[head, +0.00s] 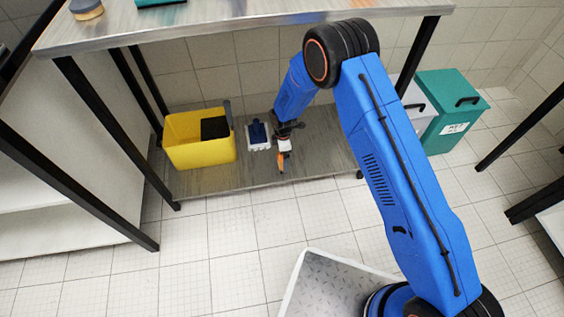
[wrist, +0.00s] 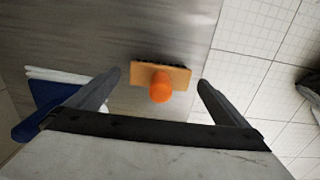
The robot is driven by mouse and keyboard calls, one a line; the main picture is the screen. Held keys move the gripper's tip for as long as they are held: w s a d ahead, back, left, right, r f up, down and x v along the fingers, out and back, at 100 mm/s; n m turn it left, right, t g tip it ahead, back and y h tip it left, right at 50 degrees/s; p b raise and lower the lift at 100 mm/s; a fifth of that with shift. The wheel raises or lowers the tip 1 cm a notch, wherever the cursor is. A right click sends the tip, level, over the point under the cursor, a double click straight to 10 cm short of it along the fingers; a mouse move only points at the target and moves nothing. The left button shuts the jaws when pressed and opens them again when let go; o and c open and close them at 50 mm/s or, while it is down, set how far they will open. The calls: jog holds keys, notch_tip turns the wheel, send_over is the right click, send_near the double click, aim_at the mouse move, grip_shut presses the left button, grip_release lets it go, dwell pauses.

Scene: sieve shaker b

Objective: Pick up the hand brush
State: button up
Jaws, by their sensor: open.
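The hand brush, as I take it, is a tan-orange block with a dark bristle edge and a round orange handle seen end-on; in the wrist view the brush (wrist: 161,78) lies between and just beyond my fingertips. In the head view its orange part (head: 281,162) shows on the table's lower shelf, partly hidden by my gripper. My gripper (wrist: 159,86) is open, with one dark finger on each side of the handle and a visible gap to both. In the head view my gripper (head: 284,146) is low over the shelf. Whether it touches the brush cannot be told.
A blue and white item (head: 258,136) lies left of the brush; it also shows near my left finger in the wrist view (wrist: 55,92). A yellow bin (head: 185,152) stands further left on the metal shelf (head: 230,182). The tabletop (head: 240,18) overhangs. A green bin (head: 455,105) stands right.

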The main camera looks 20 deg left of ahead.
notch_tip(320, 180, down, 4)
jog(key=shift+s+a+f, duration=0.1)
jog(key=shift+f, duration=0.05)
jog(key=c, duration=0.9)
jog(key=shift+c, duration=0.2)
